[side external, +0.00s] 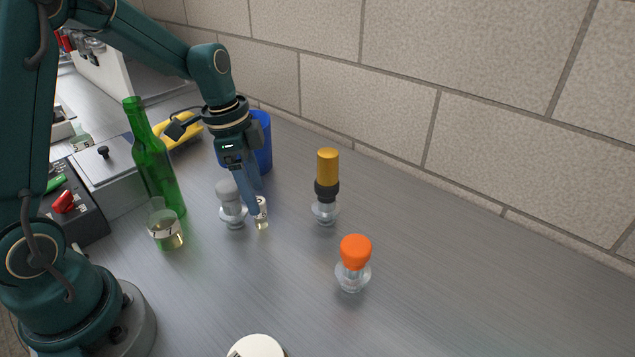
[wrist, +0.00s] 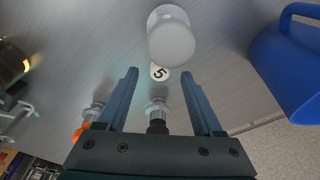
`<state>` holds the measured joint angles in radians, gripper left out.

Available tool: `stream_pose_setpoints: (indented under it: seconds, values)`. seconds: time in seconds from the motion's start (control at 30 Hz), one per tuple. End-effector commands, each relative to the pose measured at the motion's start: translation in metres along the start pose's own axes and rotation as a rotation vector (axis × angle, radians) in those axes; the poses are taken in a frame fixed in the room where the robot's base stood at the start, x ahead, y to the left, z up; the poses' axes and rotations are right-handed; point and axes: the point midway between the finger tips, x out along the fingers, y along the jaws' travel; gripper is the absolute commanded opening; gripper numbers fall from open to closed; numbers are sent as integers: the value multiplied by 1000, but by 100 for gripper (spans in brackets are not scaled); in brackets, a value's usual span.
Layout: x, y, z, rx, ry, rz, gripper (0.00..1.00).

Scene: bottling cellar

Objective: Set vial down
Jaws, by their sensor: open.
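The vial (side external: 262,213) is small and clear, with a pale label and a little yellowish liquid at its bottom. It stands, seemingly upright, on the metal bench in the side external view. My gripper (side external: 256,211) reaches down to the vial from above. Its two fingers (wrist: 160,75) are apart, one on each side of the label, with gaps visible. Whether the vial's base fully touches the bench is hard to tell.
A grey-topped glass stopper (side external: 229,200) stands close left of the vial. A gold-topped stopper (side external: 327,180) and an orange-topped one (side external: 354,257) stand to the right. A blue container (side external: 263,140), a green bottle (side external: 150,160) and a glass beaker (side external: 164,230) are nearby. The right bench is clear.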

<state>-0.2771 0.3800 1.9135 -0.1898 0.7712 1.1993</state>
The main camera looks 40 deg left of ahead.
Motion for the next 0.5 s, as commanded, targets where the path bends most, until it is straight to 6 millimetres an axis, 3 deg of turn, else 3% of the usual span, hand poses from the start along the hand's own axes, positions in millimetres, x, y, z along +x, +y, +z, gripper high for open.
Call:
stream_pose_setpoints:
  seconds: [0.5]
  values:
    - [51,1,4,-12,-9,12,68]
